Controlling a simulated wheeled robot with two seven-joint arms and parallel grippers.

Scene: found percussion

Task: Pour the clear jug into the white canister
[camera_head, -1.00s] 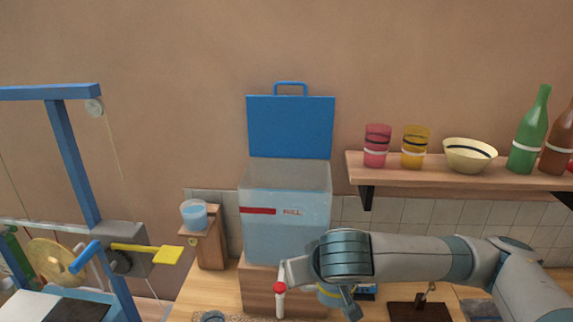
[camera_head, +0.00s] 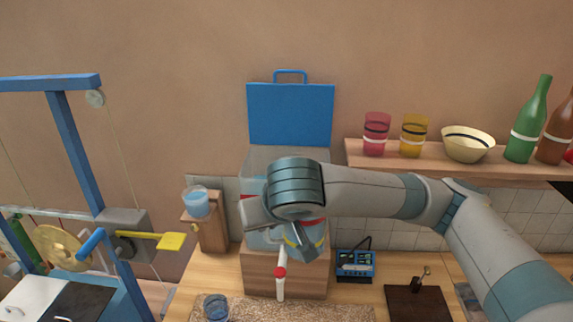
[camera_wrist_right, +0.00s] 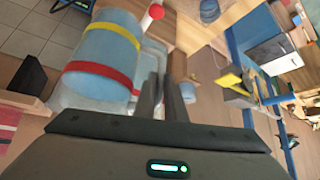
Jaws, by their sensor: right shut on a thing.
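The clear jug (camera_wrist_right: 100,48) holds blue liquid and has a yellow and a red band. My right gripper (camera_wrist_right: 172,92) is shut on its handle side. In the head view the jug (camera_head: 308,238) hangs partly hidden under my right gripper, in front of a pale, translucent canister (camera_head: 256,160). This looks like the task's canister. It stands on a wooden block, its blue lid (camera_head: 290,114) raised against the wall. My right wrist covers most of its front, and its opening is hard to see. My left gripper is not in view.
A tap with a red knob (camera_head: 280,272) stands below the canister. A cup of blue liquid (camera_head: 195,203) is on a wooden stand at left. A blue glass (camera_head: 215,307) stands on the counter. A blue meter (camera_head: 355,264) is to the right. A shelf (camera_head: 440,165) holds cups, a bowl and bottles.

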